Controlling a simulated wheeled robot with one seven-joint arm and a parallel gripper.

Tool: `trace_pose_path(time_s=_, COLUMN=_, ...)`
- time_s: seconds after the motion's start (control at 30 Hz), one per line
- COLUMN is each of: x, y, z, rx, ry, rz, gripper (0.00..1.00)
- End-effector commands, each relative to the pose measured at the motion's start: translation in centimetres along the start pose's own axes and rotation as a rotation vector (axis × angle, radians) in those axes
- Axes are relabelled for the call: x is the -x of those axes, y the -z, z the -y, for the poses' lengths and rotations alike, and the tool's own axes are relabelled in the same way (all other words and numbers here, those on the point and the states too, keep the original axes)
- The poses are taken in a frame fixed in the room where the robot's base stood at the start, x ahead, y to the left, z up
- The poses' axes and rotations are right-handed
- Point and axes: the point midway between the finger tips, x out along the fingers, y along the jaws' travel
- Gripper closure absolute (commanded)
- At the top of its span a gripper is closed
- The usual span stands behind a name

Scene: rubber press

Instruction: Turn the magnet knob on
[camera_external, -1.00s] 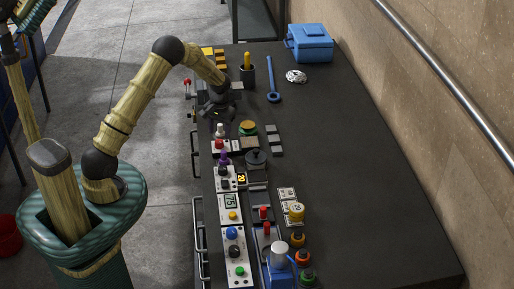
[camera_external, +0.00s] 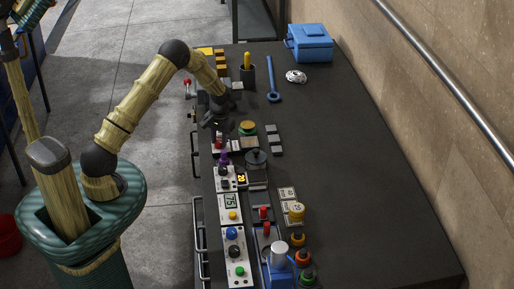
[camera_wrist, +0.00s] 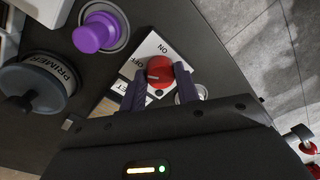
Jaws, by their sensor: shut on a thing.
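A red knob (camera_wrist: 160,70) sits on a white plate (camera_wrist: 155,47) marked ON and OFF in the wrist view. A label by my left finger shows only its last letters, "ET". My gripper (camera_wrist: 160,82) has its two dark fingers on either side of the knob, shut on it. In the external view my gripper (camera_external: 218,134) is low over the white panel at the table's left edge and hides most of the knob. I cannot tell clearly which mark the knob points to.
A purple knob (camera_wrist: 97,33) and a grey pot marked PRIMER (camera_wrist: 35,88) stand close by. More control panels (camera_external: 230,207) run along the table's left edge. The table's right side (camera_external: 355,170) is clear.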

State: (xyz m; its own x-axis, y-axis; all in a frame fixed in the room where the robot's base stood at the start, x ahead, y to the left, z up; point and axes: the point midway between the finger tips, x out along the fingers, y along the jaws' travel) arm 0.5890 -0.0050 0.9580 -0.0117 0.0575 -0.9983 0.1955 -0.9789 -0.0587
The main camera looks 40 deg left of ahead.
Motion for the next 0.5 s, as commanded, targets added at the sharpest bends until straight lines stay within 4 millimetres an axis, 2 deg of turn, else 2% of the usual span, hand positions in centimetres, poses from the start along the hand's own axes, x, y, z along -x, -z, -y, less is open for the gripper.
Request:
trace_pose_path(time_s=0.27, x=-0.01, y=0.00, z=0.06, rx=-0.045, ry=0.000, rz=-0.002, gripper=0.91)
trace_pose_path(time_s=0.5, x=-0.02, y=0.00, z=0.04, rx=-0.168, ry=0.000, rz=-0.011, gripper=0.91)
